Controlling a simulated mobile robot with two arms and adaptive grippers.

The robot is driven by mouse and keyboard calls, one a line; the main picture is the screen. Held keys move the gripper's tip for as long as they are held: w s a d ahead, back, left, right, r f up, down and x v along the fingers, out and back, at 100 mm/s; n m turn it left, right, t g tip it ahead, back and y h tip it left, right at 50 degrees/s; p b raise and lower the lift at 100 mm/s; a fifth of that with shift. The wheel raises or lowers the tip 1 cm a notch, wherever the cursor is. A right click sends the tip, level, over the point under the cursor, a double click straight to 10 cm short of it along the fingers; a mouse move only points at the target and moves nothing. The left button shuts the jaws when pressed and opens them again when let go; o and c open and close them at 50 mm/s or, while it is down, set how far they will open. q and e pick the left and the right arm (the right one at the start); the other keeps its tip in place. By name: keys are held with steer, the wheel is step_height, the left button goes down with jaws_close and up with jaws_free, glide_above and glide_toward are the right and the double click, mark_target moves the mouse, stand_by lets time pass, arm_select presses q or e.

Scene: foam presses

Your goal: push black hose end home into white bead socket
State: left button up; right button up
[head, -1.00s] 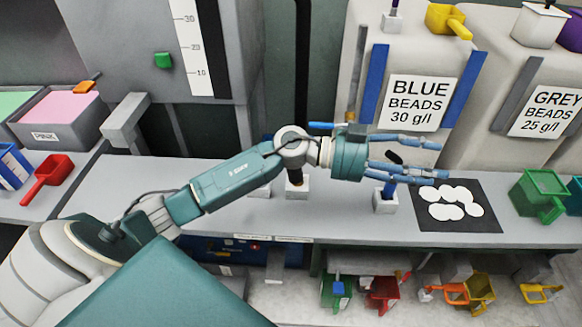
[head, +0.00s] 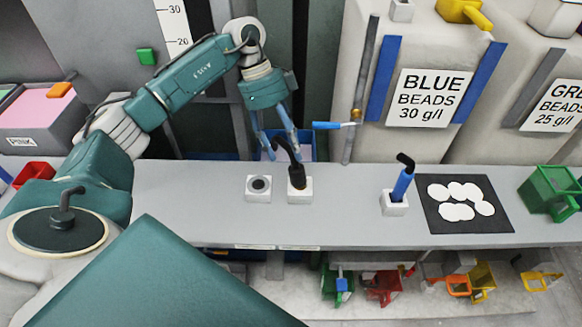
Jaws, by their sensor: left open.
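A black hose end (head: 297,177) stands upright in a white socket block (head: 300,196) on the grey bench, its thin bent top leaning left. How deep it sits I cannot tell. To its left is a white block (head: 258,196) with a dark round opening. A blue piece (head: 402,185) with a black bent top stands slightly tilted in another white block (head: 395,208). My left gripper (head: 282,153) points down, its blue fingers open around or just behind the hose's bent top; contact is unclear. My right gripper is out of view.
A black mat (head: 430,224) with white discs lies right of the blue piece. A blue-handled valve (head: 333,125) sticks out behind the bench, near my gripper. A green scoop (head: 550,192) is at the right. Bare bench lies between the hose and the blue piece.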

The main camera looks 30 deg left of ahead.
mark_target(295, 167)
arm_select(q)
steer(key=shift+s+d+f+p, duration=0.3)
steer(key=shift+d+f, duration=0.3)
steer(key=shift+f, duration=0.05)
steer(key=p+x, duration=0.2)
steer(key=x, duration=0.2)
steer(key=shift+d+f, duration=0.2)
steer(key=shift+d, duration=0.05)
steer(key=shift+d+f, duration=0.15)
steer(key=shift+f, duration=0.3)
steer(key=shift+s, duration=0.1)
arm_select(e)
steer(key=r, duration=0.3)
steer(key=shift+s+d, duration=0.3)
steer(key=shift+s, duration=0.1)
